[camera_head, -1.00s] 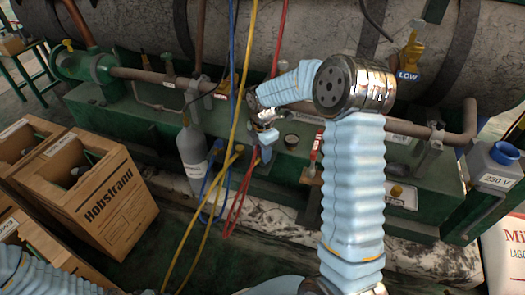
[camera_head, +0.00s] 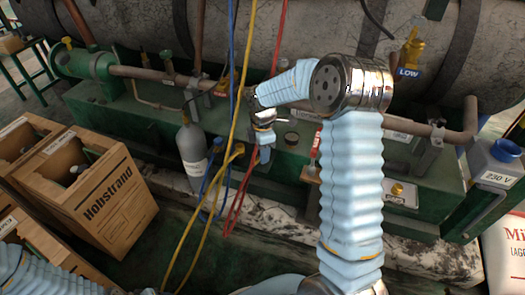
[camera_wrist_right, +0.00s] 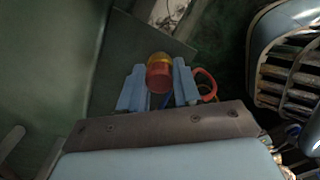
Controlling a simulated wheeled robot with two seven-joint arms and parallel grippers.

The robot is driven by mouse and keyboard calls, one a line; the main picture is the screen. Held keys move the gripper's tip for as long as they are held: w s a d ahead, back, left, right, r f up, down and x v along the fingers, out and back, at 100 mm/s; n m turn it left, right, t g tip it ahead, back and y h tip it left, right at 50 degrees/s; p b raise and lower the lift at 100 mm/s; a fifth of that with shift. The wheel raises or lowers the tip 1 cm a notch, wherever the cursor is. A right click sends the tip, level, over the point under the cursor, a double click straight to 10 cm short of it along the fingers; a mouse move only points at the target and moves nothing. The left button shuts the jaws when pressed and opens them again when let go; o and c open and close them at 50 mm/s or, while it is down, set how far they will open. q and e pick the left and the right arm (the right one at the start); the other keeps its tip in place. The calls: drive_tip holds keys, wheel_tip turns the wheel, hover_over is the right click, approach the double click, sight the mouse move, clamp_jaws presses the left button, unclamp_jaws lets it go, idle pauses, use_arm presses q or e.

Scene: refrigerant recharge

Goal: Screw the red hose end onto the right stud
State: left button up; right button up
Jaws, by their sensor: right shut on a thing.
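My right gripper (camera_head: 264,152) is low in front of the green base, seen small and partly from behind in the head view. In the right wrist view its two pale blue fingers (camera_wrist_right: 158,88) are shut on the red hose end (camera_wrist_right: 160,76), a short red cylinder with a yellow top. The red hose (camera_head: 236,207) hangs in a loop just left of the gripper in the head view. A red curved piece (camera_wrist_right: 207,82) shows beside the right finger in the wrist view. I cannot pick out the right stud. My left gripper is out of view.
Yellow (camera_head: 190,232) and blue (camera_head: 213,185) hoses hang close left of the gripper. A grey cylinder (camera_head: 191,148) stands behind them. A copper pipe runs above the green base (camera_head: 410,165).

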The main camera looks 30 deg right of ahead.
drive_tip(key=m, duration=0.3)
drive_tip(key=shift+m, duration=0.3)
drive_tip(key=shift+m, duration=1.8)
drive_tip(key=m, duration=0.3)
drive_tip(key=o, duration=1.1)
drive_tip(key=shift+f, duration=0.1)
